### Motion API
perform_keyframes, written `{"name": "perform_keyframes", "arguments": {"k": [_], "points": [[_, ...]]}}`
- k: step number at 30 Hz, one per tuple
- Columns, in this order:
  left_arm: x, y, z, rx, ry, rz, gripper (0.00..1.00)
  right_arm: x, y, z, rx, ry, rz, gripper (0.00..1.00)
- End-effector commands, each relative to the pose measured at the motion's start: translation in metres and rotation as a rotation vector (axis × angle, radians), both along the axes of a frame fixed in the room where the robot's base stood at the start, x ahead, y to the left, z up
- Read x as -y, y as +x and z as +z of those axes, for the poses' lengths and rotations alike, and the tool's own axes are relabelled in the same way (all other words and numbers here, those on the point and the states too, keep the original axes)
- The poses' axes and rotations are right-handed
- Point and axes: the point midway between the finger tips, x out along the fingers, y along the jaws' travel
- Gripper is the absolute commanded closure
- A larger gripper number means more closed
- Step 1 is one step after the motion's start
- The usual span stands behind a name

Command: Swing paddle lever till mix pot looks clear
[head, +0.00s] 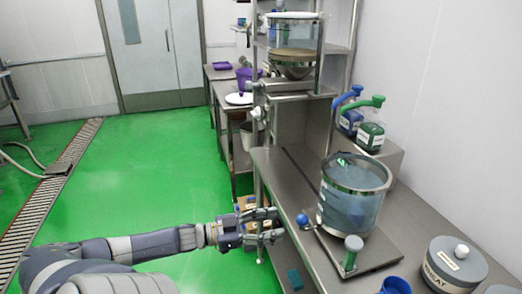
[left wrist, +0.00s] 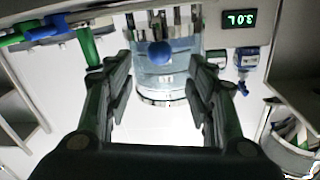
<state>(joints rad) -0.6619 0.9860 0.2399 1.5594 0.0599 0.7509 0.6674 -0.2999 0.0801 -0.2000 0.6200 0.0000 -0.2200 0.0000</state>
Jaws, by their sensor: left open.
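The mix pot (head: 348,205) is a clear cylinder with a metal rim on the steel bench at the right. It holds cloudy grey-blue liquid, and its inside is hard to make out. The paddle lever's blue ball knob (head: 302,220) is at the pot's left side. My left gripper (head: 278,225) is open, just left of the knob and apart from it. In the left wrist view the blue knob (left wrist: 159,53) shows between the open fingers (left wrist: 160,78), with the pot (left wrist: 168,88) behind it. My right gripper is not in view.
A lidded canister (head: 453,266) and a blue cup (head: 396,286) are at the lower right. Green- and blue-handled jugs (head: 371,132) stand behind. A display (left wrist: 240,19) reads 3.0 L.

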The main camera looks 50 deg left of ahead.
Motion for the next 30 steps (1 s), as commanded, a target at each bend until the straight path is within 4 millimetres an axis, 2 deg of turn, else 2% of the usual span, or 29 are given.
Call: {"name": "perform_keyframes", "arguments": {"k": [3,9,30], "points": [[-0.007,-0.013,-0.001,-0.002,0.000,0.001,0.50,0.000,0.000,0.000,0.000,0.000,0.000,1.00],[-0.012,-0.023,0.000,0.001,0.001,0.001,0.50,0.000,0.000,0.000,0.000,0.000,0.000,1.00],[-0.015,-0.025,-0.004,-0.005,0.001,0.013,0.50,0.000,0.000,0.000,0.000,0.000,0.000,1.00]]}}
